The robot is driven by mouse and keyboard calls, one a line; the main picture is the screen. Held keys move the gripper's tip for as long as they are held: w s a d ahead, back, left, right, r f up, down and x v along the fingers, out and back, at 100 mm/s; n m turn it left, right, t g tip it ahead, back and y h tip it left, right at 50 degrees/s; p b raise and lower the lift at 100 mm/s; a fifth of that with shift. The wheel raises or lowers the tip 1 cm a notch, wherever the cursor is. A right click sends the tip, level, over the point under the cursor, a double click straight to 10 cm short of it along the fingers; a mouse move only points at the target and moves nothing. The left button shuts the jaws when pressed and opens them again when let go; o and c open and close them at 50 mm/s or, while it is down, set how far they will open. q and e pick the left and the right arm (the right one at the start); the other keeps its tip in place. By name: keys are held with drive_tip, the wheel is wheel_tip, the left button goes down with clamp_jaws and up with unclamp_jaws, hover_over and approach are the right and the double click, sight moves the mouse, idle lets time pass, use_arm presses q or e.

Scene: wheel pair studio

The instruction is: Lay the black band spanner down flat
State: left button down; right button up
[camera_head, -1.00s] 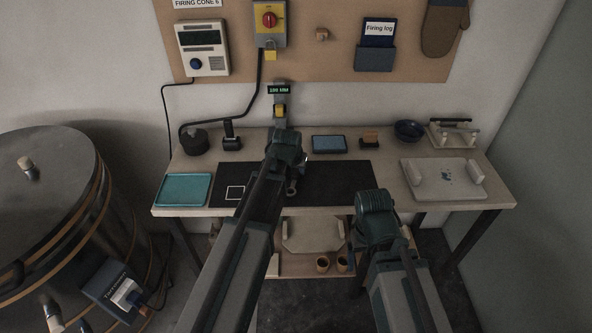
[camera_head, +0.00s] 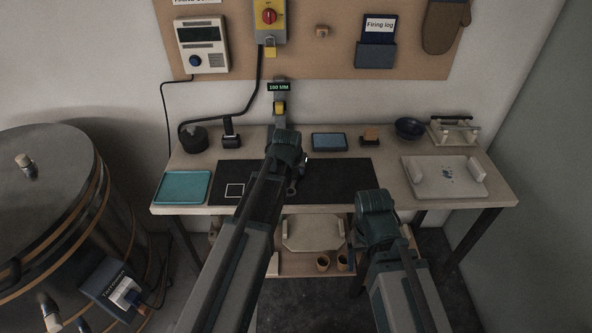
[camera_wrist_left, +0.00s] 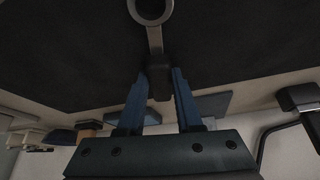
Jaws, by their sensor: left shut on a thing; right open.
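My left gripper (camera_wrist_left: 158,82) is shut on the black band spanner, gripping its dark handle between the blue fingers. The spanner's grey ring end (camera_wrist_left: 151,10) points away from the fingers in the left wrist view, over the dark mat (camera_wrist_left: 70,50).
A blue box (camera_head: 329,142), a bowl (camera_head: 409,128) and a pale tray (camera_head: 430,190) stand on the table.

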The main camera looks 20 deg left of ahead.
use_arm(q)
drive_tip(key=c, duration=0.5)
unclamp_jaws()
drive_tip(key=shift+r, duration=0.1)
drive_tip(key=p+v, duration=1.2)
drive_tip(key=v, duration=0.1)
drive_tip(key=shift+s+r, duration=0.25)
drive_tip(key=s+d+f+m+g, duration=0.1)
drive_tip(key=s+d+m+g, duration=0.1)
drive_tip(key=s+d, duration=0.4)
drive_tip(key=s+d+f+m+g+y, duration=0.1)
drive_tip(key=s+d+m+g, duration=0.1)
drive_tip(key=s+d, duration=0.5)
drive_tip(key=s+g, duration=0.1)
drive_tip(key=s, duration=0.5)
drive_tip(key=shift+f+g, duration=0.2)
drive_tip(key=shift+g, duration=0.2)
